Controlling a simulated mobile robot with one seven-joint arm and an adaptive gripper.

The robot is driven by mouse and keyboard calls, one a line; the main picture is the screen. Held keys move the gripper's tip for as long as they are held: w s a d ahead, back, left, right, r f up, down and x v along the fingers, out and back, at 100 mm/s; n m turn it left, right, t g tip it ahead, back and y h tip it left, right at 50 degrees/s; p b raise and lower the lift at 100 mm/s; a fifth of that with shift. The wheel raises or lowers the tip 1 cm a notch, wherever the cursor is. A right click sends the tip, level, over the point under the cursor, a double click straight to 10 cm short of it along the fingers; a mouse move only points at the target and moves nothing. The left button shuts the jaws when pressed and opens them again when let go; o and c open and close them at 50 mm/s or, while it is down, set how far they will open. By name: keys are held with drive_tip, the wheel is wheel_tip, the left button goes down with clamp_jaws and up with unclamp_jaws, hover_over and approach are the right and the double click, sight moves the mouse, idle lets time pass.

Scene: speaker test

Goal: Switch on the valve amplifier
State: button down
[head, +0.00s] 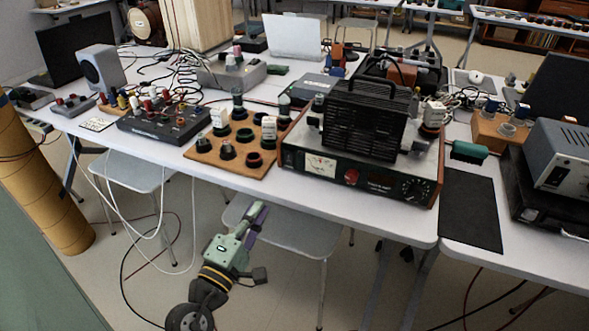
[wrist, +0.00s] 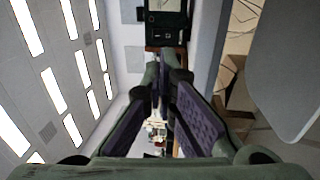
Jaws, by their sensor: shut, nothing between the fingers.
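The valve amplifier (head: 397,187) seems to be the low, wood-sided unit near the front edge of the white table. Its front has a pale meter, a red button or knob and a dark dial at the right. A black caged unit with a handle (head: 365,118) stands on top of it. My gripper (head: 257,214) is in front of the table, left of and apart from the amplifier. It is shut and empty, with its purple-padded fingers also showing in the wrist view (wrist: 166,65). Whether the amplifier is on or off cannot be told.
A wooden board with several round parts (head: 213,157) lies left of the amplifier, and a black box with knobs (head: 160,128) beyond it. A black mat (head: 470,208) lies to its right. Grey stools (head: 285,228) stand below the table. Cables hang from the left side.

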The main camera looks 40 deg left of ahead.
sight(289, 155)
drive_tip(key=shift+w+a, duration=0.1)
drive_tip(key=p+x, duration=0.2)
drive_tip(key=x, duration=0.4)
drive_tip(key=p+x, duration=0.2)
drive_tip(key=x, duration=0.4)
drive_tip(key=shift+w+a+r, duration=0.15)
drive_tip(key=shift+w+r, duration=0.1)
drive_tip(key=shift+w, duration=0.05)
drive_tip(key=shift+w+a, duration=0.1)
drive_tip(key=shift+w, duration=0.5)
drive_tip(key=shift+w+r, duration=0.3)
drive_tip(key=shift+w, duration=0.15)
drive_tip(key=shift+s+r, duration=0.1)
drive_tip(key=shift+s, duration=0.5)
drive_tip(key=v, duration=1.1)
drive_tip(key=shift+s+f, duration=0.2)
drive_tip(key=shift+f, duration=0.15)
